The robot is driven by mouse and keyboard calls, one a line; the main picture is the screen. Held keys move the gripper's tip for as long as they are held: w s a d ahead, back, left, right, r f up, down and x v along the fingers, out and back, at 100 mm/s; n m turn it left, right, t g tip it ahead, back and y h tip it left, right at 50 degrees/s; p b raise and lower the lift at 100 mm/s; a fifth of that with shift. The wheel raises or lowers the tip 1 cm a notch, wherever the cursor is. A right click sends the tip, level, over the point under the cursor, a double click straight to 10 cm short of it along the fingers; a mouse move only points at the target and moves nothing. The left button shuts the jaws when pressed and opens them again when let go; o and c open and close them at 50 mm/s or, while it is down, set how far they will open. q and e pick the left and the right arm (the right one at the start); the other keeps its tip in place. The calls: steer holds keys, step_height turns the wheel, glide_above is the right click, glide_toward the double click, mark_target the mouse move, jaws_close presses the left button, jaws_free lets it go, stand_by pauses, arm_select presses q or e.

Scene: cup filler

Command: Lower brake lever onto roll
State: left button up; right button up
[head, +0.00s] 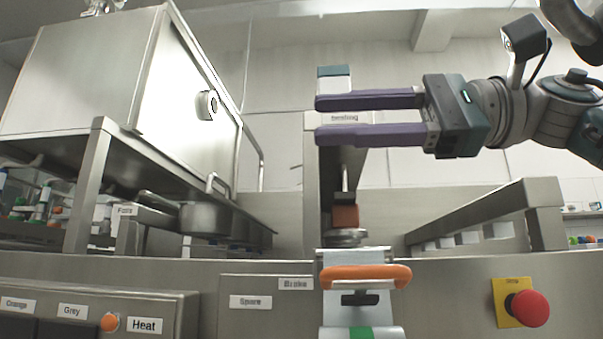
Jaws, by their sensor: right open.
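My right gripper (322,119) comes in from the right with its two purple fingers parallel and apart. Its fingertips are at the upper part of the central metal post, one above and one below a small label on it. I cannot tell whether they touch it. An orange handle (366,272) on a metal bracket sits low in the centre, beside a label that seems to read Brake (295,283); it may be the brake lever. The right gripper is well above this handle. I cannot make out a roll. My left gripper is not in view.
A red stop button (529,308) on a yellow plate is at the lower right. A large steel cabinet (120,75) stands at the left. A sloping metal rail (480,215) is at the right. The space between the right gripper and that rail looks clear.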

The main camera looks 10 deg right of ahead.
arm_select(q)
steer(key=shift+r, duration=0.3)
arm_select(e)
steer(key=shift+r, duration=0.4)
steer(key=shift+c, duration=0.4)
